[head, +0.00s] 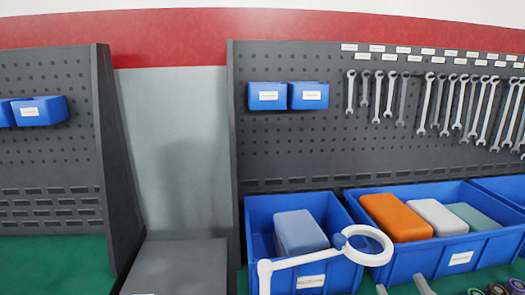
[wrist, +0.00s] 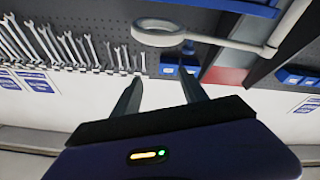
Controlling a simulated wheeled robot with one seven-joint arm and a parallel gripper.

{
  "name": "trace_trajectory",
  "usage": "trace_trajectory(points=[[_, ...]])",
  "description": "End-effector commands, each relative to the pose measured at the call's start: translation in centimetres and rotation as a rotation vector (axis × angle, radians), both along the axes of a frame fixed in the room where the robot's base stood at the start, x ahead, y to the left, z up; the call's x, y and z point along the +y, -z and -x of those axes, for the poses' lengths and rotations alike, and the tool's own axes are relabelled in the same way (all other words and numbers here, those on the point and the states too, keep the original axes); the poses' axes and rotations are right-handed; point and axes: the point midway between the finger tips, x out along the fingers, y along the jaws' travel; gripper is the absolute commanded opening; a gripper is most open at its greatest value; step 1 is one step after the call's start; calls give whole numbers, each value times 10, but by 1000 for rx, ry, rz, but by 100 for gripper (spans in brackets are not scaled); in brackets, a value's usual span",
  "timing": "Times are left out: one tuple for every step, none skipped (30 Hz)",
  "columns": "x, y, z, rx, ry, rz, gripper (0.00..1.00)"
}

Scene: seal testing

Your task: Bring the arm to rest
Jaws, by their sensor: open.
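My gripper (wrist: 162,78) shows in the wrist view with its two dark fingers apart. Nothing is between them. The wrist picture is turned roughly upside down. Beyond the fingers are the pegboard and a small blue bin (wrist: 168,71). A white ring-headed arm (wrist: 232,42) crosses the top of that view. The same ring-headed arm (head: 305,259) shows in the head view, in front of the blue bins. I cannot make out my gripper surely in the head view.
A blue bin (head: 258,220) holds a grey-blue block (head: 299,232). Another blue bin (head: 490,245) holds orange, white and green blocks. Several wrenches (head: 445,105) hang on the pegboard (head: 330,150). A dark upright panel (head: 110,160) stands left. Green worktop (head: 60,265) is clear at lower left.

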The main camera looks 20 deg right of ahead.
Motion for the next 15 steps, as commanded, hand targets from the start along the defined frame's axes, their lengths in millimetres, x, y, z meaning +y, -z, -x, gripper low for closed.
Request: trace_trajectory(points=[[16, 13, 13, 29, -38, -18, 51], [25, 18, 20, 39, -60, -32, 51], [36, 26, 29, 55, -86, -51, 51], [45, 31, 37, 68, -105, -67, 51], [53, 37, 44, 83, -123, -84, 51], [62, 44, 55, 101, -144, -107, 51], [70, 49, 63, 116, -160, -126, 51], [77, 54, 72, 132, -172, -144, 51], [86, 61, 83, 157, -188, -171, 51], [92, 66, 92, 176, -199, -192, 51], [98, 71, 101, 196, -208, -213, 51], [105, 77, 113, 225, -219, -242, 51], [111, 83, 122, 249, -224, -263, 51], [116, 88, 131, 275, -229, -283, 51], [122, 95, 143, 312, -233, -308, 51]])
